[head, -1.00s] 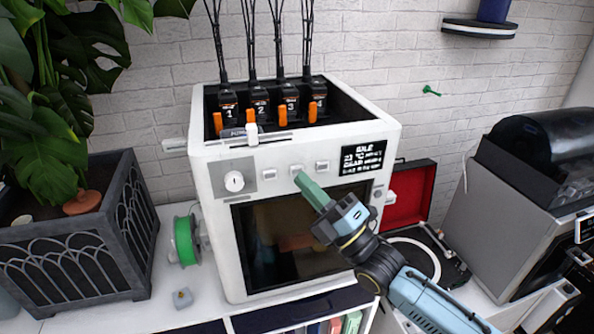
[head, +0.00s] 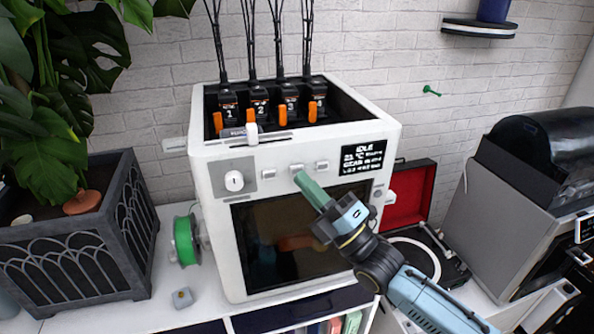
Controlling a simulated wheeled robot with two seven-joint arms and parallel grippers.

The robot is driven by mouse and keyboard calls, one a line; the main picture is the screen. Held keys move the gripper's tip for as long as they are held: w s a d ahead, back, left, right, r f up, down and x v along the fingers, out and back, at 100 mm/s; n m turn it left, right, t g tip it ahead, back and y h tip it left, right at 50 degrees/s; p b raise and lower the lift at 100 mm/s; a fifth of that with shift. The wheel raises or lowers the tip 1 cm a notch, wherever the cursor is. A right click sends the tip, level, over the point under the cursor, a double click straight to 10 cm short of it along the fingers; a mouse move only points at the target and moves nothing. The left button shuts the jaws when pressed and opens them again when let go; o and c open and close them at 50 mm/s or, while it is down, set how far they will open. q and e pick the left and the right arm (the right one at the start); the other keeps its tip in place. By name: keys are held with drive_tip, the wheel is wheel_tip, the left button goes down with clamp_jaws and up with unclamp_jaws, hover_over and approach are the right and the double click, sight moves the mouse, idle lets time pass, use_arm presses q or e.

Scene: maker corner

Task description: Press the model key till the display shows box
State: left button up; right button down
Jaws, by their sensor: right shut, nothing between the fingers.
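A white printer-like machine (head: 215,215) stands on the counter. Its black display (head: 362,157) shows white text: the top line reads IDLE, a lower line seems to begin with GEAR, and the rest is too small to read surely. Three small keys sit in a row on the front: a left key (head: 269,174), a middle key (head: 297,168) and a right key (head: 322,164). My right gripper (head: 302,181) is shut and empty, its green fingertips at or just below the middle key. I cannot tell whether they touch it. Any key labels are unreadable. My left gripper is out of view.
A white knob (head: 234,181) is left of the keys, above the dark front window (head: 270,250). A green spool (head: 185,241) and planter (head: 75,245) stand left. A record player (head: 415,250) and grey machine (head: 495,225) stand right.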

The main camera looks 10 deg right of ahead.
drive_tip(key=shift+w, duration=0.35)
drive_tip(key=shift+w+b, duration=0.3)
drive_tip(key=shift+w, duration=0.1)
idle(0.5)
drive_tip(key=shift+s, duration=0.15)
drive_tip(key=shift+s+p, duration=0.5)
drive_tip(key=shift+s, duration=0.2)
drive_tip(key=s+p, duration=0.2)
drive_tip(key=s, duration=0.3)
drive_tip(key=shift+d, duration=0.1)
drive_tip(key=shift+f, duration=0.1)
idle(0.6)
